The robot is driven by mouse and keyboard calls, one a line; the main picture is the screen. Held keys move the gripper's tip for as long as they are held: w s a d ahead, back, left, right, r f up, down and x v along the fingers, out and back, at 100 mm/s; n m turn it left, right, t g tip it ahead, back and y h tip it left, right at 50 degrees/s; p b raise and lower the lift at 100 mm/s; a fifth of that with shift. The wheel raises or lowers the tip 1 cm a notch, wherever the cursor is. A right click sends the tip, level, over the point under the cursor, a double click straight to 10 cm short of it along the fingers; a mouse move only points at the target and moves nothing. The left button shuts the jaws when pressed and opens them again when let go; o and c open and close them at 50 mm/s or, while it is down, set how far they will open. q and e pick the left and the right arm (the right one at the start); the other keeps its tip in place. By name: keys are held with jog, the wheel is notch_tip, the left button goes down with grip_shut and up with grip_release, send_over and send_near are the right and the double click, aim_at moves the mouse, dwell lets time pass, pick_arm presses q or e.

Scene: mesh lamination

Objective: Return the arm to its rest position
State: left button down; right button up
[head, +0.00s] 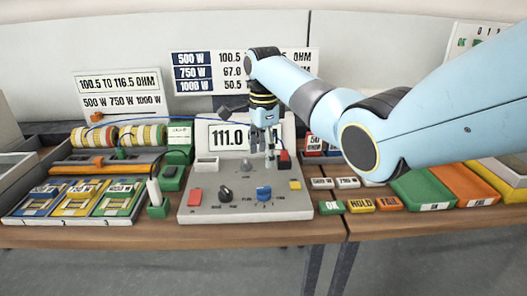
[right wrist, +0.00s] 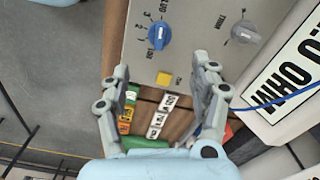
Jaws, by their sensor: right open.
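My right arm (head: 310,90) comes in from the right in the head view and reaches over the grey meter box (head: 235,208). My right gripper (head: 264,155) points down in front of the box's display (head: 230,134), which reads 111.0. In the right wrist view the gripper (right wrist: 163,72) has its two fingers spread with nothing between them. The blue knob (right wrist: 159,36) and the yellow button (right wrist: 165,79) lie below and beyond the fingertips. My left gripper is not in view.
A tray of coloured cards (head: 95,220) and striped rolls (head: 107,135) stand at the left. A probe in a green stand (head: 154,192) is left of the box. Small labelled blocks (head: 361,206), a green bin (head: 420,190) and an orange bin (head: 464,185) lie right, under my arm.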

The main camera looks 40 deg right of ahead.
dwell(0.4)
jog(key=s+a+f+n+t, duration=0.1)
jog(key=s+a+f+n, duration=0.1)
jog(key=s+f+n, duration=0.4)
jog(key=s+a+f+n, duration=0.2)
jog(key=s+n, duration=0.1)
jog(key=s, duration=0.5)
jog(key=s+a+r+n+t+h, duration=0.1)
jog(key=s+a+r+n, duration=0.15)
jog(key=s+n, duration=0.55)
jog(key=s+a+r+n+t, duration=0.2)
jog(key=s+r+n, duration=0.2)
jog(key=s, duration=0.9)
notch_tip(320, 180, down, 35)
jog(key=s+d+g+b, duration=0.2)
jog(key=b, duration=0.6)
jog(key=s+d+f+g+b, duration=0.1)
jog(key=s+f+b, duration=0.5)
jog(key=s+f, duration=1.2)
notch_tip(320, 180, down, 4)
jog(key=shift+s+d+f+b, duration=0.1)
jog(key=shift+s+d+b, duration=0.05)
jog(key=shift+s+b, duration=0.2)
